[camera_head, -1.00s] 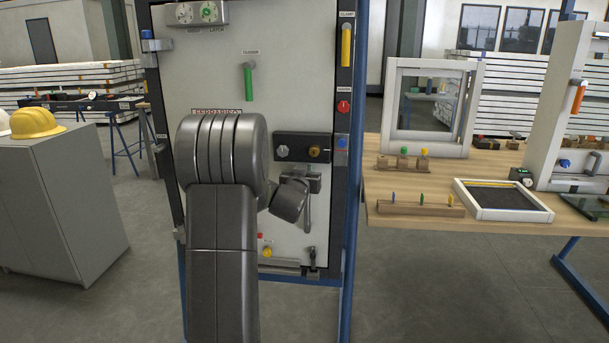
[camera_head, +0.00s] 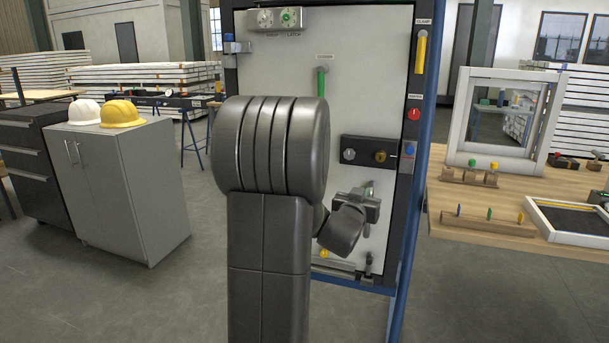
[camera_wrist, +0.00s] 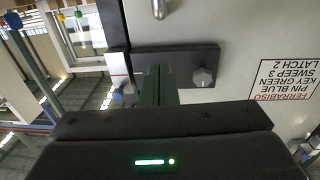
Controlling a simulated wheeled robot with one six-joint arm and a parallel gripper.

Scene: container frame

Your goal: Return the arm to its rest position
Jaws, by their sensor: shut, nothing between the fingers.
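My arm rises in the middle of the head view and bends toward a pale upright panel (camera_head: 395,90) in a dark frame. My gripper (camera_head: 368,189) is in front of the panel's lower right part, below a dark plate (camera_head: 360,150) with a silver and a brass knob. The wrist view shows my gripper (camera_wrist: 160,72) with its dark green fingers together and empty. Behind them is the dark plate (camera_wrist: 185,56) with a silver knob (camera_wrist: 203,77); the fingers hide part of it. I cannot tell whether the fingertips touch anything.
A green handle (camera_head: 321,82) is higher on the panel. A wooden bench (camera_head: 450,195) with a framed window (camera_head: 505,115) and a tray stands right. A grey cabinet (camera_head: 150,190) with helmets stands left. Open floor lies between the cabinet and panel.

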